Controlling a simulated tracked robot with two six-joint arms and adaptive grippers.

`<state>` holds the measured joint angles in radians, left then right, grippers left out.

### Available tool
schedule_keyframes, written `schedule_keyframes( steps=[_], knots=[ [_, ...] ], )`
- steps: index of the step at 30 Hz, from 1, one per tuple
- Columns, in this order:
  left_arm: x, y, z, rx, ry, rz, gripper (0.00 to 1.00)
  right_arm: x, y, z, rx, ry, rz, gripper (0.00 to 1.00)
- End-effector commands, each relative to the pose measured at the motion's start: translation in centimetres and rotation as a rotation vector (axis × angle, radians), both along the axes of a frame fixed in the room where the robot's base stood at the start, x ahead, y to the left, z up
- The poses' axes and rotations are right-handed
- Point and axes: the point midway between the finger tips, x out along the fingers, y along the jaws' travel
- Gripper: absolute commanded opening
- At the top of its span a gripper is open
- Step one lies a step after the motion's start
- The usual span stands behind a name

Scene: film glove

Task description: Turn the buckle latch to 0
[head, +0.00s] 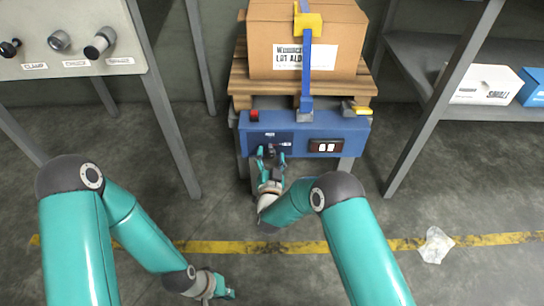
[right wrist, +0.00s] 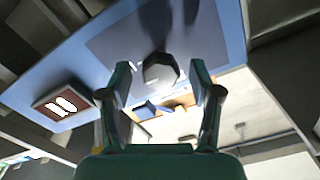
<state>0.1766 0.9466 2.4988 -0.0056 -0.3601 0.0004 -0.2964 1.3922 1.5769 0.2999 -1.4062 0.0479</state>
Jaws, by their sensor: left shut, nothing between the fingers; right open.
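A blue machine front (head: 352,133) stands below the boxed pallet, with a dark control panel (head: 285,136) on its left half. My right gripper (head: 271,153) is open in front of that panel. In the right wrist view a dark faceted knob (right wrist: 160,70) shows between the open fingers, which are on either side of it; I cannot tell whether they touch it. A yellow-ended lever (head: 361,110) lies on the top right of the machine. I cannot tell for certain which part is the buckle latch. My left gripper (head: 229,293) is shut and empty, low over the floor.
A red button (head: 254,115) and a display (head: 326,146) with white digits are on the machine. A blue post with a yellow head (head: 308,22) stands before a cardboard box (head: 265,45). A knob board (head: 85,65) is left, shelves right. Crumpled plastic (head: 435,245) lies on the floor.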

Motion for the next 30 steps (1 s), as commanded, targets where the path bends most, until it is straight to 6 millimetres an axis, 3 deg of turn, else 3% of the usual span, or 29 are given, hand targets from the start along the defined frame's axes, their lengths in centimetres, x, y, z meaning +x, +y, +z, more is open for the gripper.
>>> schedule_keyframes(
  steps=[6,14,25,30],
  knots=[
    [0.0,0.0,-0.6,0.000,0.000,0.000,0.00,1.5,-0.1,0.0,0.000,0.000,0.000,0.64],
    [0.0,0.0,-0.6,0.000,0.000,0.000,0.00,1.6,-0.1,0.0,0.000,0.000,-0.001,0.64],
    [0.0,0.0,-0.6,0.000,0.000,0.000,0.00,1.5,-0.1,0.0,0.000,0.001,-0.002,0.04],
    [0.0,0.0,-0.6,0.000,0.000,0.000,0.00,1.6,-0.4,0.0,-0.005,0.001,-0.005,0.03]
  ],
)
